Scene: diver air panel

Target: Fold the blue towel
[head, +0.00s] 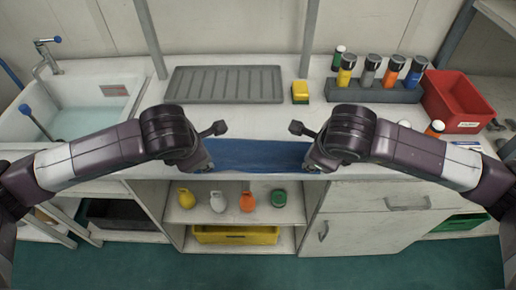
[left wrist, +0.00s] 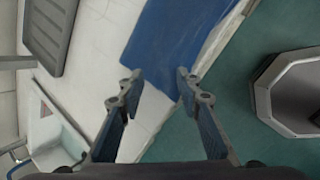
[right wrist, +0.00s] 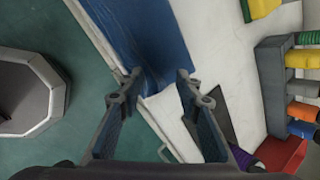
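The blue towel (head: 257,156) lies along the front edge of the white counter, stretched between my two grippers. My left gripper (head: 207,162) is at its left end and my right gripper (head: 313,162) at its right end. In the left wrist view the towel (left wrist: 185,35) reaches between the parted fingertips (left wrist: 158,77). In the right wrist view the towel (right wrist: 150,35) has a crease near its end, which lies between the parted fingertips (right wrist: 158,78). Both grippers are open. I cannot tell whether any finger touches the cloth.
A grey ribbed drying mat (head: 225,84) and a yellow sponge (head: 300,92) lie behind the towel. A sink (head: 140,88) is at left. A grey rack (head: 375,94) of bottles and a red bin (head: 458,100) stand at right. Shelves (head: 225,210) are below the counter.

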